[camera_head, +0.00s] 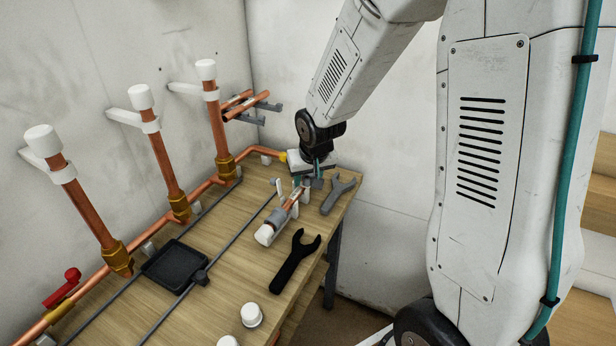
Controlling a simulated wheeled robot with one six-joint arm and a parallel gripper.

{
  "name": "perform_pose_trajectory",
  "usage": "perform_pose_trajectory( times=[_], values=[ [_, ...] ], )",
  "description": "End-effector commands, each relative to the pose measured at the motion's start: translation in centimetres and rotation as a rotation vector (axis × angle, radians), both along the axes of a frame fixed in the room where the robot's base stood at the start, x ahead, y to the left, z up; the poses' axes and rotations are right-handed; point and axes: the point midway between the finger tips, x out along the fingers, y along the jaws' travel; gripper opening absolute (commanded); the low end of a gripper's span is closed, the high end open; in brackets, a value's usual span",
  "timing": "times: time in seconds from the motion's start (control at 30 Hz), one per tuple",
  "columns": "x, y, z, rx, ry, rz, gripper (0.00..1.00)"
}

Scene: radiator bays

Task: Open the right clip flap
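A short copper pipe piece (291,206) lies on the wooden bench with a grey collar and a white end cap (265,235). Small white upright pieces, which look like clip parts, stand beside it; one is on its left (281,192) and one on its right (306,203). Which of them is the right clip flap, and whether it is open or shut, I cannot tell. My gripper (312,182) points down over the far end of this pipe piece, very close to the clip parts. Its fingers are small and partly hidden, so I cannot tell their opening or any contact.
A grey wrench (337,194) lies just right of my gripper, and a black wrench (295,262) lies nearer. A black tray (175,264) sits on rails at left. Capped copper risers (166,163) stand along the wall. White caps (251,315) stand at the front edge.

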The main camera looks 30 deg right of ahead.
Motion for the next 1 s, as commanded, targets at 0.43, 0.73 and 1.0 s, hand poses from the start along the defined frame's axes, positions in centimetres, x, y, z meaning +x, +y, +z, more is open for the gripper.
perform_pose_trajectory(
  times=[0.43,0.73,1.0],
  values=[
    [0.04,-0.02,-0.1,0.0,0.0,0.0,0.0],
    [0.13,0.07,0.01,-0.013,0.016,0.002,0.0],
    [0.65,0.47,0.57,-0.085,0.116,0.004,0.0]
  ],
)
